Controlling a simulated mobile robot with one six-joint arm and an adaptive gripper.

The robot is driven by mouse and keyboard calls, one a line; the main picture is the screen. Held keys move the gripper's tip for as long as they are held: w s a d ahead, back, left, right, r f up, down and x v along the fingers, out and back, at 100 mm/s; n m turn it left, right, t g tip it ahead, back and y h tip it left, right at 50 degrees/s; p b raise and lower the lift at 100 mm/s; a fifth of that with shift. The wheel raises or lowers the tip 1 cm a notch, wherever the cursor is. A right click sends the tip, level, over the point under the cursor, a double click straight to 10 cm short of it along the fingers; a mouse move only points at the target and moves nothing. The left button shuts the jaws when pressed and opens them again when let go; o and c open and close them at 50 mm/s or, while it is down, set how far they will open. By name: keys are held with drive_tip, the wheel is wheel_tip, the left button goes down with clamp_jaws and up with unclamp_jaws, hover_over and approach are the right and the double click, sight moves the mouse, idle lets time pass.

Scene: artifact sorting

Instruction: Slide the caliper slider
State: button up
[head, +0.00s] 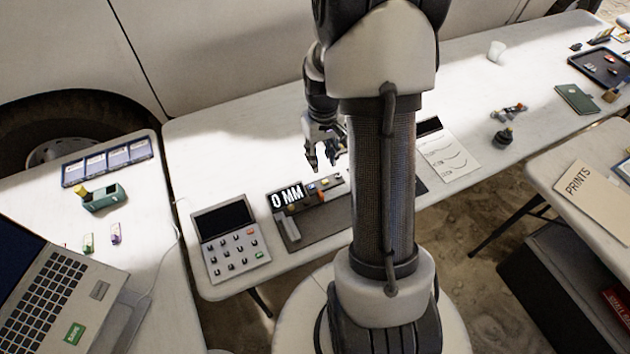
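The caliper lies on a dark mat (325,220) at the front of the middle table. Its black display (287,197) reads "0 MM". A grey bar with small coloured parts (322,187) extends to the right of the display, and a grey piece (289,231) lies below it. I cannot tell exactly which part is the slider. My gripper (324,166) hangs fingers down above and just behind the bar, apart from it. Its fingers look spread with nothing between them. My arm hides the right part of the mat.
A control box with a screen and buttons (230,240) stands left of the mat. A sheet with drawn curves (447,150) lies to the right, beyond my arm. A laptop (50,290) is on the left table. The tabletop behind the caliper is clear.

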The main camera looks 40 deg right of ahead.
sight(321, 193)
wheel_tip(321, 193, down, 17)
drive_tip(key=b, duration=0.5)
drive_tip(key=shift+r, duration=0.2)
clamp_jaws()
idle(0.4)
